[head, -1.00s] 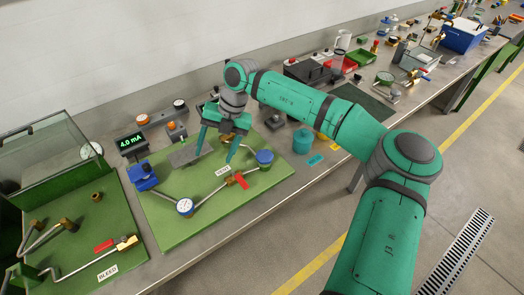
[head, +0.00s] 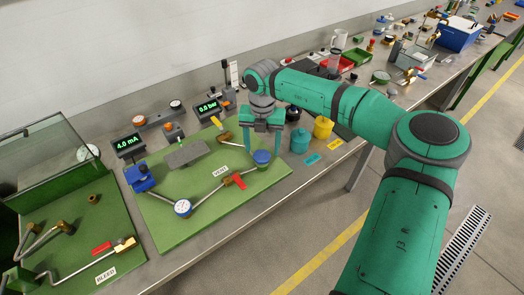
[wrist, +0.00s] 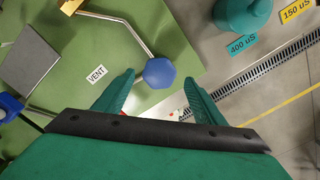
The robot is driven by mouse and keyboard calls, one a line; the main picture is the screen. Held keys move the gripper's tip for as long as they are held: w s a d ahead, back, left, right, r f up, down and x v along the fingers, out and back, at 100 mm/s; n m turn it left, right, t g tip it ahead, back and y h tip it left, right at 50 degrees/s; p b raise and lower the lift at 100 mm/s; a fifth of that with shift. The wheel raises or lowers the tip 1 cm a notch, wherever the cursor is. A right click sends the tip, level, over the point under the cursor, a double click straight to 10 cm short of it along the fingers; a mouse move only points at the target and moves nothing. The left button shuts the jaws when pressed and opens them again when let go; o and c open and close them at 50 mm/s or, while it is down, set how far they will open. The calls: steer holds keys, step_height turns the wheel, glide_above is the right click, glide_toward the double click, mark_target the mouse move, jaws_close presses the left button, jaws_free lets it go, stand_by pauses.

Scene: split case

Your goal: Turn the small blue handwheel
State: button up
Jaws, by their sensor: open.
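A small blue handwheel (head: 262,157) sits at the right end of a bent metal pipe on the green panel (head: 170,232). In the wrist view the handwheel (wrist: 159,72) shows as a blue many-sided knob near the panel's edge. My gripper (head: 263,148) points down over it, with fingers spread to either side. In the wrist view my gripper (wrist: 157,85) is open and empty, with the knob between and slightly beyond the fingertips. I cannot tell the height of the fingers over it.
A red-handled valve (head: 238,180), a VENT label (wrist: 96,73), a dial gauge (head: 183,208) and a blue block (head: 140,178) are on the panel. A teal pot (head: 300,140) and a yellow pot (head: 322,127) stand right of the gripper.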

mark_target(262, 158)
steer(key=shift+f, duration=1.4)
steer(key=c, duration=1.1)
steer(key=shift+o, duration=0.2)
steer(key=shift+n, duration=0.3)
